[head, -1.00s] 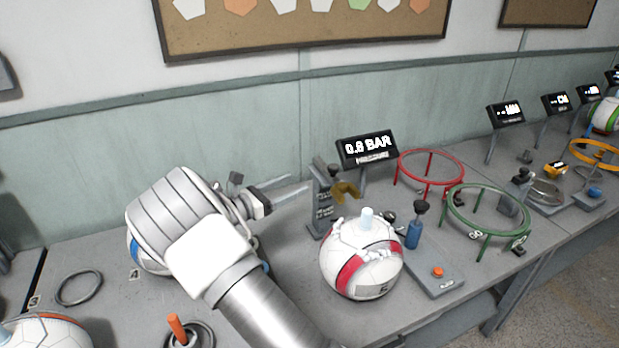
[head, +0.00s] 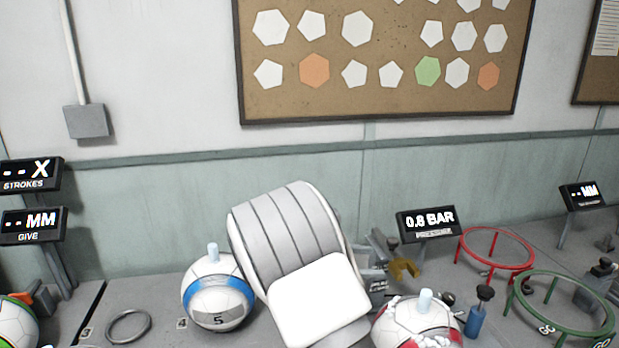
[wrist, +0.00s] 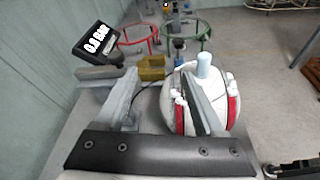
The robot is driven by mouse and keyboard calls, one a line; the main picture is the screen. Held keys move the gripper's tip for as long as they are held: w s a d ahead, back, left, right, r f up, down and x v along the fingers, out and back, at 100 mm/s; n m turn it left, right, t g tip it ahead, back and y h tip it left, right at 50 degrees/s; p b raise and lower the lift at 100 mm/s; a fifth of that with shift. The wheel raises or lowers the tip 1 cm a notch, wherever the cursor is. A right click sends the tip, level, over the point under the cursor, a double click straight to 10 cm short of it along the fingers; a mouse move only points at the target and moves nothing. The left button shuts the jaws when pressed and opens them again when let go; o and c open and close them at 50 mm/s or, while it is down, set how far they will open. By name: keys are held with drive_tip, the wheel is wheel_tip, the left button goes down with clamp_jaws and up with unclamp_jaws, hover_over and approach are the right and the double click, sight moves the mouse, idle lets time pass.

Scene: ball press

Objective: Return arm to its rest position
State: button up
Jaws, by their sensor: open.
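My arm's grey and white wrist section (head: 300,255) stands over the bench in the head view. It hides most of my gripper there. In the wrist view my gripper (wrist: 157,82) has its two fingers spread apart, with nothing held between them. A white and red ball (wrist: 220,100) with a pale blue peg on top lies beyond and beside the right finger. I cannot tell whether they touch. The same ball (head: 415,325) is at the lower edge of the head view, right of my arm.
A brass-coloured piece (head: 404,268) and a 0.8 BAR display (head: 427,222) are close to my gripper. A white and blue ball (head: 218,295) stands left of my arm. Red (head: 497,264) and green (head: 590,332) ring stands are on the right. Two displays stand far left.

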drive_tip(key=s+d+r+m+g+y, duration=0.1)
drive_tip(key=s+d+r+m+y, duration=0.3)
drive_tip(key=s, duration=0.3)
drive_tip(key=s+d+r+m+g+y, duration=0.1)
drive_tip(key=s+r+m+g+y, duration=0.15)
drive_tip(key=s+m+y, duration=0.4)
drive_tip(key=s+a+r+m+t+y, duration=0.1)
drive_tip(key=s+r+m, duration=0.1)
drive_tip(key=s, duration=0.4)
drive_tip(key=s+a+r+m+t+y+p, duration=0.1)
drive_tip(key=s+a+r+m+t, duration=0.1)
drive_tip(key=s, duration=0.3)
drive_tip(key=s+a+r+m+t+y+p, duration=0.1)
drive_tip(key=s+a+m+t, duration=0.1)
drive_tip(key=s+m, duration=0.2)
drive_tip(key=shift+s+r+y, duration=0.35)
drive_tip(key=shift+s+r, duration=0.05)
drive_tip(key=shift+s, duration=0.9)
